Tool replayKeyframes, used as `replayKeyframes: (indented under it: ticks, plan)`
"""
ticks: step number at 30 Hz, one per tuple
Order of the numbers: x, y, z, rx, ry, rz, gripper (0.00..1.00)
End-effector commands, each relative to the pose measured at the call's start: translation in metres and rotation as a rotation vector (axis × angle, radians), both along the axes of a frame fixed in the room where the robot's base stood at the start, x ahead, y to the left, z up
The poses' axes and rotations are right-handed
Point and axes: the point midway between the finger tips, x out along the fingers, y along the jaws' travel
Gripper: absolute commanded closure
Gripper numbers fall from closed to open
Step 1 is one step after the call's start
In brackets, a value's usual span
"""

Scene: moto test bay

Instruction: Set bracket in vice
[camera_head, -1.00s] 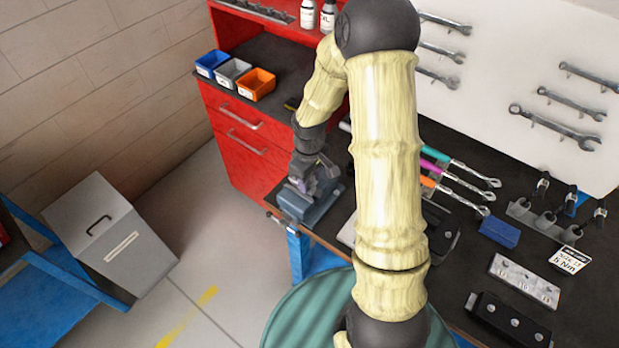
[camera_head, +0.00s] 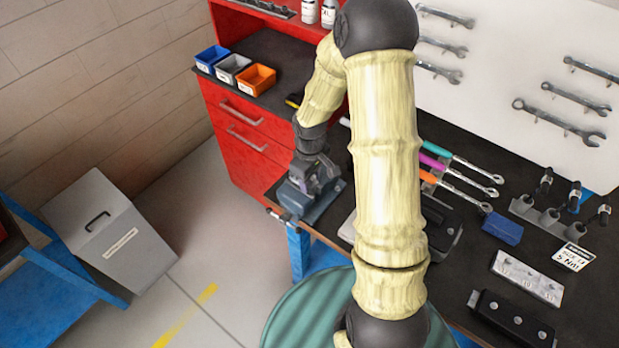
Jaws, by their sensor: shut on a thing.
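The blue-grey vice (camera_head: 325,203) sits at the left front corner of the dark workbench. My gripper (camera_head: 311,183) points down at the vice, right over its jaws. It is shut on a small piece, which I take to be the bracket. The piece is mostly hidden by the fingers and too small to make out clearly. I cannot tell whether it touches the vice jaws or sits between them.
A red cabinet (camera_head: 240,140) with small bins stands behind the vice.

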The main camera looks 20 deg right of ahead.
Motion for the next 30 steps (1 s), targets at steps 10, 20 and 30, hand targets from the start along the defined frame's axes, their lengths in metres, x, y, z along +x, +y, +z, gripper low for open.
replayKeyframes:
  ticks: [10, 20, 30]
  plan:
    - [0.0002, 0.0013, -0.0073, 0.000, 0.000, 0.003, 0.93]
    - [0.0002, 0.0011, -0.0078, 0.000, 0.000, 0.002, 0.39]
    - [0.0008, 0.0007, 0.0009, 0.000, -0.003, 0.001, 0.39]
